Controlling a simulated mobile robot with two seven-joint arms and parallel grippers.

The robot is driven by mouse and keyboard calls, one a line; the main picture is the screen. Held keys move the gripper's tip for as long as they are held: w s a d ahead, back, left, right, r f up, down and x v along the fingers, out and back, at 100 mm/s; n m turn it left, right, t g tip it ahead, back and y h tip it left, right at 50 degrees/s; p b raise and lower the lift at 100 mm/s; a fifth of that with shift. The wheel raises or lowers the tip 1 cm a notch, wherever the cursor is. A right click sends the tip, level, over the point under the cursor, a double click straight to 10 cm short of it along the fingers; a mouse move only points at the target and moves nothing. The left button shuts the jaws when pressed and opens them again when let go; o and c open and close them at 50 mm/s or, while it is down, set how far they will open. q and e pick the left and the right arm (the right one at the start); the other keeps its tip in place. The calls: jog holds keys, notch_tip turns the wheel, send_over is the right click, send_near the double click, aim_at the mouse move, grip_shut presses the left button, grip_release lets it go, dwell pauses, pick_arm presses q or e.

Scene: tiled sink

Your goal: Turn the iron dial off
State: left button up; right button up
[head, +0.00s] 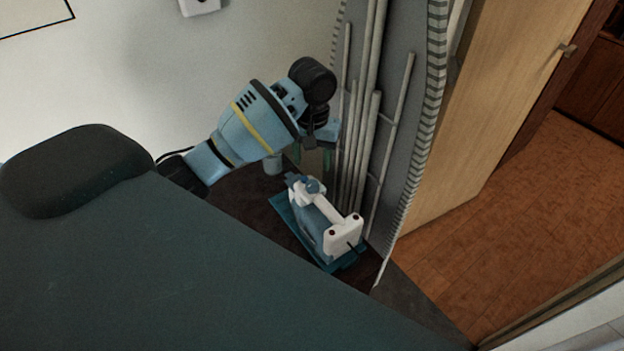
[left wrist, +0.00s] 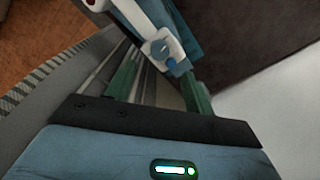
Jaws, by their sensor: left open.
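The iron (head: 326,226), white and blue-grey, sits on a teal base (head: 284,209) on a dark surface. Its rounded blue-grey dial (head: 313,186) is at the end nearest my left gripper (head: 312,157). In the left wrist view the dial (left wrist: 160,48) shows on the white body of the iron (left wrist: 136,18), with a small blue knob beside it. My left gripper's two green fingers (left wrist: 160,84) are spread apart, with the dial seen just beyond and between their tips. I see no clear contact. My right gripper is not in view.
A folded ironing board (head: 405,120) with pale metal legs (head: 361,120) stands upright close beside the iron and my left gripper. A wooden door (head: 500,100) is behind it. The orange-brown floor (head: 510,220) at right is clear. A pale wall (head: 150,70) is at the back.

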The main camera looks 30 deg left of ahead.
aim_at(312, 184)
pick_arm(q)
jog(key=shift+f, duration=0.1)
jog(key=shift+f, duration=3.8)
jog(key=c, duration=1)
jog(key=shift+n, duration=0.5)
jog(key=n, duration=0.4)
jog(key=shift+d, duration=0.1)
jog(key=shift+n, duration=2.1)
